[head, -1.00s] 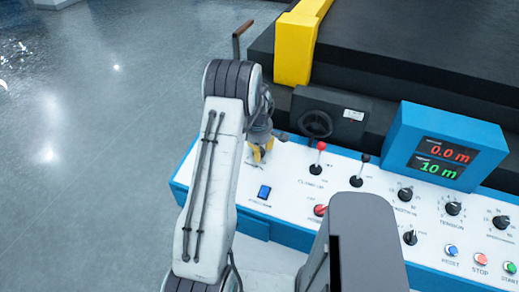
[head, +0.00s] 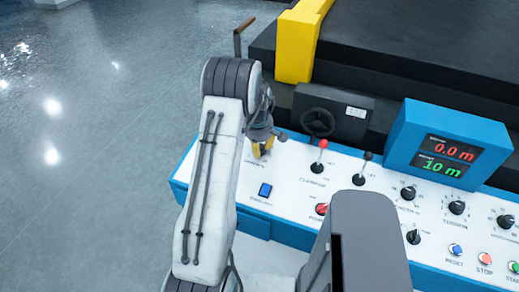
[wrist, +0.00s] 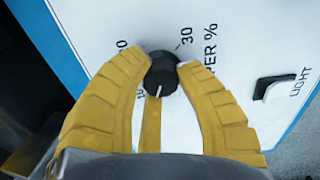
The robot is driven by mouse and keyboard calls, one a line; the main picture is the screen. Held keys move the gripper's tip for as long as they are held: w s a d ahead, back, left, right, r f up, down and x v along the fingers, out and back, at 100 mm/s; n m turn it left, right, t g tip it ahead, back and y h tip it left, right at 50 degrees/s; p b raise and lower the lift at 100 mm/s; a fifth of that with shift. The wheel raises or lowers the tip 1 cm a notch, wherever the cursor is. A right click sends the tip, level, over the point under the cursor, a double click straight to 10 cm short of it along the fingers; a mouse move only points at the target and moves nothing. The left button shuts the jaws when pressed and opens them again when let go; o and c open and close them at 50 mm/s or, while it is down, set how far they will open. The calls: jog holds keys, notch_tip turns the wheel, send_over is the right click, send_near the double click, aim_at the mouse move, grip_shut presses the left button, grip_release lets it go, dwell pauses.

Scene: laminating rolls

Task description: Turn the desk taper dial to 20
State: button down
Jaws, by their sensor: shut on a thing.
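The taper dial (wrist: 163,76) is a black round knob with a white pointer line on the white panel. Its pointer faces the bottom of the wrist view, slightly left. A 30 is printed at its upper right; the marks to its left are partly hidden by a finger.
A blue-edged control desk (head: 300,208) carries a red-tipped lever (head: 322,146), a black-tipped lever (head: 367,157), several other knobs and buttons, and a display box (head: 445,150). A light switch (wrist: 275,86) sits right of the dial.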

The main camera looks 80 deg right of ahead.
jog(key=m+b, duration=0.2)
jog(key=f+m+b, duration=0.1)
jog(key=m+b, duration=0.2)
jog(key=shift+s+a, duration=0.1)
jog(key=shift+a, duration=0.05)
jog(key=shift+m+b, duration=0.7)
jog(key=shift+b, duration=0.35)
jog(key=shift+a+r+m+b, duration=0.1)
jog(key=shift+r+m+b, duration=0.05)
jog(key=shift+m+b, duration=0.75)
jog(key=c, duration=0.9)
grip_release()
jog(key=shift+s+r, duration=0.1)
jog(key=shift+r, duration=0.1)
jog(key=shift+o, duration=0.2)
jog(key=shift+r, duration=0.2)
